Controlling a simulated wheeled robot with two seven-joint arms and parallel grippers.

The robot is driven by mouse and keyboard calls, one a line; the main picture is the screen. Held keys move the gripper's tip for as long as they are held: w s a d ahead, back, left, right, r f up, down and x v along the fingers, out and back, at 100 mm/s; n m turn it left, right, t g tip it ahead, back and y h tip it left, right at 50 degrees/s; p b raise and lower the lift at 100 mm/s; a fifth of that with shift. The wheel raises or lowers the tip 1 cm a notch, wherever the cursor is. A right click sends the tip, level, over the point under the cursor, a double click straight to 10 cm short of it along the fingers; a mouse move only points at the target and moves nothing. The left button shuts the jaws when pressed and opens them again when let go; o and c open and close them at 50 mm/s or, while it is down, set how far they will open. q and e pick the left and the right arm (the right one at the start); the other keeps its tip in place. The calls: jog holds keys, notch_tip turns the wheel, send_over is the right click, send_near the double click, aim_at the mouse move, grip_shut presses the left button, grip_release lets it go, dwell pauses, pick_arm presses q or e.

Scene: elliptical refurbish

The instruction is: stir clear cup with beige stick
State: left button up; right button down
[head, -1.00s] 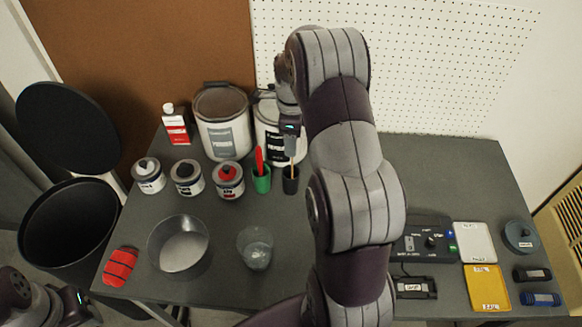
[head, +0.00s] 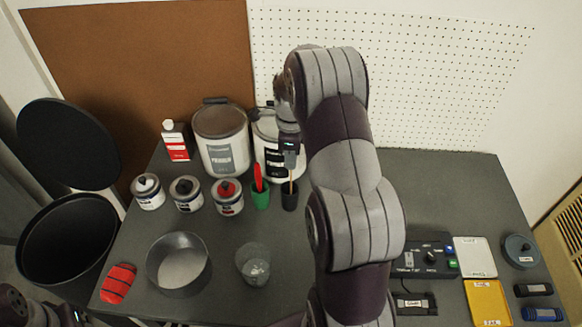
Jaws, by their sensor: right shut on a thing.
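The clear cup (head: 253,266) stands upright on the grey table near the front, right of a round metal pan. The beige stick (head: 291,186) stands upright in a small black holder (head: 289,200) farther back. My right gripper (head: 290,164) points down from above the holder and is shut on the upper part of the stick. The stick's lower end is hidden inside the holder. Only part of my left arm shows at the bottom left corner; its fingers are out of the picture.
A green holder (head: 260,199) with a red tool stands just left of the black one. Large tins (head: 221,135) are behind. Small jars (head: 187,195), a metal pan (head: 179,265) and a red object (head: 118,283) lie left. A control box (head: 424,258) and trays (head: 488,303) are right.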

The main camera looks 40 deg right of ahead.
notch_tip(320, 180, up, 7)
jog(key=shift+r+p, duration=0.1)
jog(key=shift+p, duration=1.15)
jog(key=shift+a+r+p, duration=0.2)
jog(key=shift+r+p, duration=0.25)
jog(key=shift+p, duration=0.05)
jog(key=s+a+r+g+y+p, duration=0.1)
jog(key=s+a+r+p, duration=0.25)
jog(key=a+p, duration=0.55)
jog(key=s+a+r+g+p, duration=0.1)
jog(key=s+a+r+p, duration=0.1)
jog(key=s+a+p, duration=0.5)
notch_tip(320, 180, down, 16)
jog(key=w+a+b, duration=0.1)
jog(key=b, duration=0.8)
jog(key=shift+a+b, duration=0.2)
jog(key=shift+b, duration=0.1)
jog(key=shift+w+r, duration=0.1)
